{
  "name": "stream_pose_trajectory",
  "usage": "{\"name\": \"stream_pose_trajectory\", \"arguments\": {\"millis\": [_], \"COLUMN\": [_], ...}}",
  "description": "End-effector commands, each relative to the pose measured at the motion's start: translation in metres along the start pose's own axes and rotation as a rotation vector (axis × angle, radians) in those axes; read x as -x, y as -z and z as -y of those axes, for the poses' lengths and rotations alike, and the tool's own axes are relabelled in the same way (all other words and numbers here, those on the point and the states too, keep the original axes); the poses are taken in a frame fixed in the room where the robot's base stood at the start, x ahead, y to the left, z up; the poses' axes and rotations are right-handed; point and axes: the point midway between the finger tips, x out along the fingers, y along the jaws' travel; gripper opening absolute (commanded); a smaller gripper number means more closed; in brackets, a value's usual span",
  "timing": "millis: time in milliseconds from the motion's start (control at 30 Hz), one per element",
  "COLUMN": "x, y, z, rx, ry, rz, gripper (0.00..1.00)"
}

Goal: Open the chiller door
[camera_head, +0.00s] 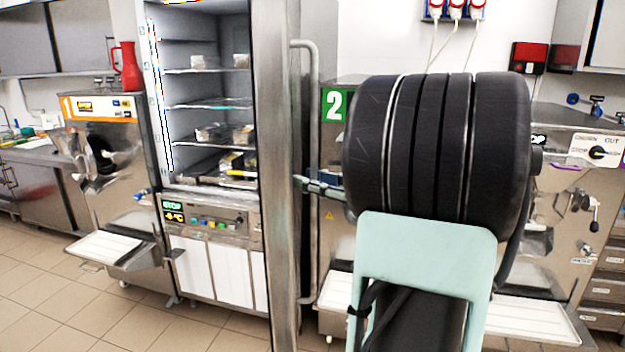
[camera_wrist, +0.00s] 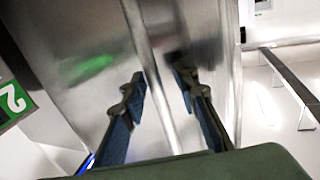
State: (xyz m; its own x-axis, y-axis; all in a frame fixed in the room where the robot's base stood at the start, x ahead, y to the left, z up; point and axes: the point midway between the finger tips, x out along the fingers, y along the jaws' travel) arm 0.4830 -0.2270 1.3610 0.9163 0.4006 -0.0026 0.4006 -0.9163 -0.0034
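The chiller (camera_head: 215,130) is the tall steel cabinet left of centre in the head view, with its lit shelves showing. Its door (camera_head: 284,240) stands open, seen nearly edge-on. A long vertical bar handle (camera_head: 313,110) runs along the door's right side. My gripper (camera_head: 308,182) is at about mid-height of this handle. In the wrist view my gripper (camera_wrist: 160,90) has its two fingers apart, one on each side of a steel bar (camera_wrist: 150,70) in front of a shiny door panel (camera_wrist: 90,50). I cannot tell whether either finger touches the bar.
A steel machine (camera_head: 105,150) with a white tray (camera_head: 103,246) stands left of the chiller. Other steel machines stand behind and right of my arm, one with a white tray (camera_head: 530,318). A red jug (camera_head: 128,66) sits on the left machine. Tiled floor (camera_head: 60,290) is clear at front left.

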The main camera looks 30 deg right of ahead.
Motion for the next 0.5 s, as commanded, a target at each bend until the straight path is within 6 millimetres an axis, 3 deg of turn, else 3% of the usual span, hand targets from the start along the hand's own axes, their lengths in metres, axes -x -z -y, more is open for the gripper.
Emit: {"name": "stream_pose_trajectory", "arguments": {"millis": [267, 500], "x": [0.003, 0.04], "y": [0.002, 0.002], "z": [-0.001, -0.002], "rx": [0.003, 0.003], "ry": [-0.002, -0.007], "rz": [-0.002, -0.003], "gripper": [0.28, 0.28]}}
